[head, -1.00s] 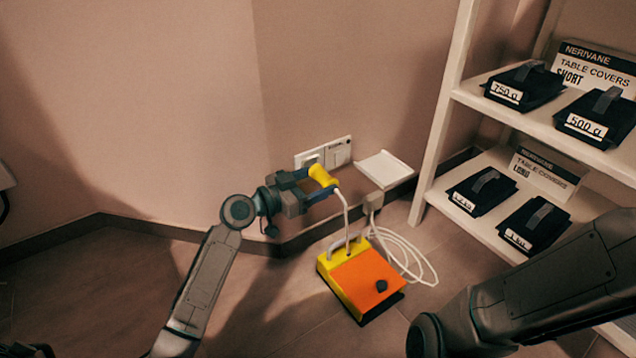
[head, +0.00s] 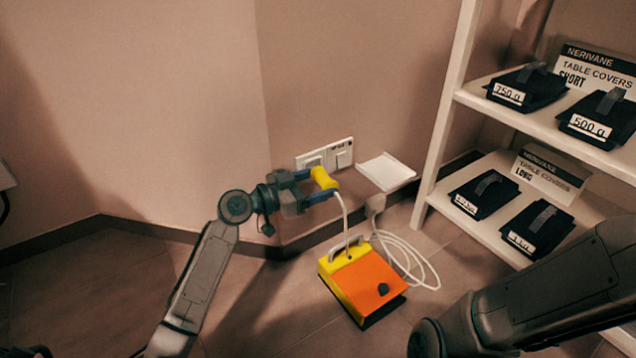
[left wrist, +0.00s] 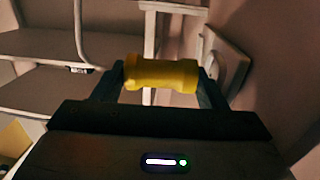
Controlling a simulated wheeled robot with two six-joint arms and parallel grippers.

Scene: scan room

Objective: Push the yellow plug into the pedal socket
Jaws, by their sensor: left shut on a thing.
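The yellow plug (head: 323,178) is held between the fingers of my left gripper (head: 324,186), which is shut on it. In the left wrist view the plug (left wrist: 162,75) lies crosswise between the two fingertips (left wrist: 162,82). A white cord runs down from it to the yellow and orange pedal box (head: 368,284) on the floor. The white socket panel (head: 343,155) is on the wall just behind and above the plug. I cannot tell whether the plug touches it. My right arm shows at the lower right; its gripper is out of view.
A small white shelf (head: 386,171) juts from the wall right of the panel. A coiled white cable (head: 408,262) lies on the floor beside the pedal box. A white rack (head: 440,130) with black packs stands at the right. Bare wall is at the left.

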